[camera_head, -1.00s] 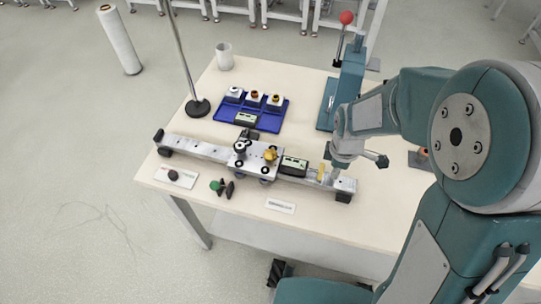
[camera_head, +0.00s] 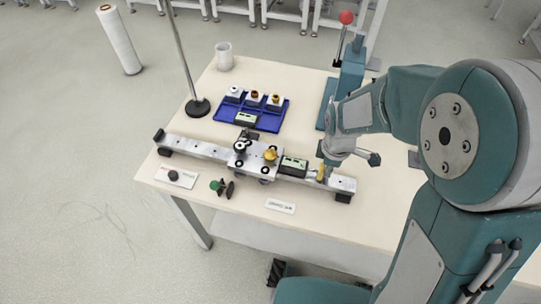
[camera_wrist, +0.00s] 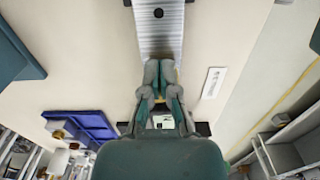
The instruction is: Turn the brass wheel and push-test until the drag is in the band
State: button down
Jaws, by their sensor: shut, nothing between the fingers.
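The brass wheel (camera_head: 270,155) sits on the right part of a silver carriage (camera_head: 254,170) on a long metal rail (camera_head: 195,148). A black box with a pale green display (camera_head: 292,164) is just right of the carriage; the display also shows in the wrist view (camera_wrist: 163,121). Its figures are too small to read. A yellow upright piece (camera_head: 320,173) is at the rail's right part. My gripper (camera_head: 325,163) is shut and empty, low over the rail beside the yellow piece; I cannot tell if they touch. In the wrist view my gripper (camera_wrist: 161,66) hides most of the carriage.
A blue tray (camera_head: 224,112) with small topped blocks lies behind the rail. A stand with a round black base (camera_head: 197,107), a white cup (camera_head: 224,56) and a teal press (camera_head: 350,75) stand farther back. A green-knobbed part (camera_head: 215,186) and a white label (camera_head: 280,205) lie in front.

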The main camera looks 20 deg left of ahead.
aim_at(287, 161)
jog(key=shift+a, duration=5.6)
jog(key=shift+d, duration=0.1)
jog(key=shift+d+r, duration=0.55)
jog(key=shift+d, duration=0.2)
jog(key=shift+d+r, duration=0.5)
jog(key=shift+d, duration=0.2)
jog(key=shift+r, duration=3.5)
